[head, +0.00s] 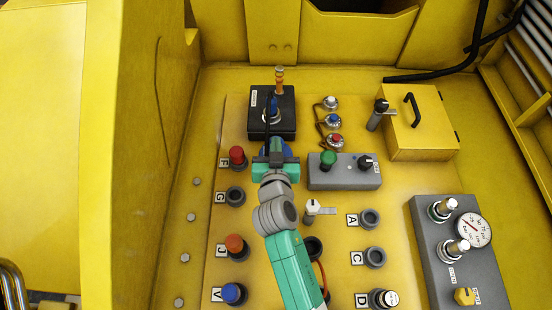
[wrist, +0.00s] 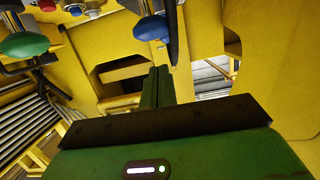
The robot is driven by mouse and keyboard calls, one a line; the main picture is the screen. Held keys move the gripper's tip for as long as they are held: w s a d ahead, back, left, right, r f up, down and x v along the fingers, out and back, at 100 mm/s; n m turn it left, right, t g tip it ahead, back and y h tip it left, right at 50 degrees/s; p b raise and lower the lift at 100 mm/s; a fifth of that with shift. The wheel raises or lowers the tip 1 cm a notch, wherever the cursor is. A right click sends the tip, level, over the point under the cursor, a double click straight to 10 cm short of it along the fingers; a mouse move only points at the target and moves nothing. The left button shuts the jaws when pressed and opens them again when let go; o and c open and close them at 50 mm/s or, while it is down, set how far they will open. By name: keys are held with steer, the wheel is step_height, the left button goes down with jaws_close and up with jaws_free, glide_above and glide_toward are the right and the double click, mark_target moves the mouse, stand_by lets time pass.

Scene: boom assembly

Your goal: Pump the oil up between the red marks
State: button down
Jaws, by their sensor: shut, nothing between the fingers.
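The black box (head: 257,128) stands at the back of the yellow panel, with a white label on its left side. A blue-topped knob (head: 274,104) on a metal collar rises from it; the blue knob in the wrist view (wrist: 150,28) looks like the same one. A thin upright tube (head: 279,82) with amber colouring stands behind it; its red marks and oil level are too small to read. My gripper (head: 272,148) is in front of the box. In the wrist view its fingers (wrist: 158,72) are together and empty, just below the blue knob; contact cannot be told.
A grey box with a green knob (head: 328,158) and black switch is close on the right. Small white, blue and red buttons (head: 333,121) stand behind it. A red button (head: 237,154) is left. A yellow lidded box (head: 418,130) and a gauge block (head: 432,250) are further right.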

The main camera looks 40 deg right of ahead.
steer(key=v, duration=0.8)
steer(key=shift+f+b, duration=0.3)
stand_by(0.6)
steer(key=w+a+r+n+t+y, duration=0.15)
steer(key=a+r, duration=0.25)
steer(key=r, duration=0.5)
steer(key=w+a+r+t+y, duration=0.1)
steer(key=w+a+r+t, duration=0.25)
steer(key=r, duration=0.45)
steer(key=w+a+r+n+t+y, duration=0.15)
steer(key=a+r, duration=0.25)
steer(key=r, duration=0.5)
steer(key=s+a+r+n+t+y, duration=0.4)
steer(key=a+r, duration=0.3)
steer(key=r, duration=0.5)
steer(key=s+a+r+n+t+y, duration=0.35)
steer(key=s+a+r, duration=0.35)
steer(key=r, duration=0.5)
step_height(320, 180, up, 14)
steer(key=w+m+p, duration=0.1)
steer(key=w+p, duration=0.1)
steer(key=p, duration=1.4)
steer(key=shift+r, duration=0.2)
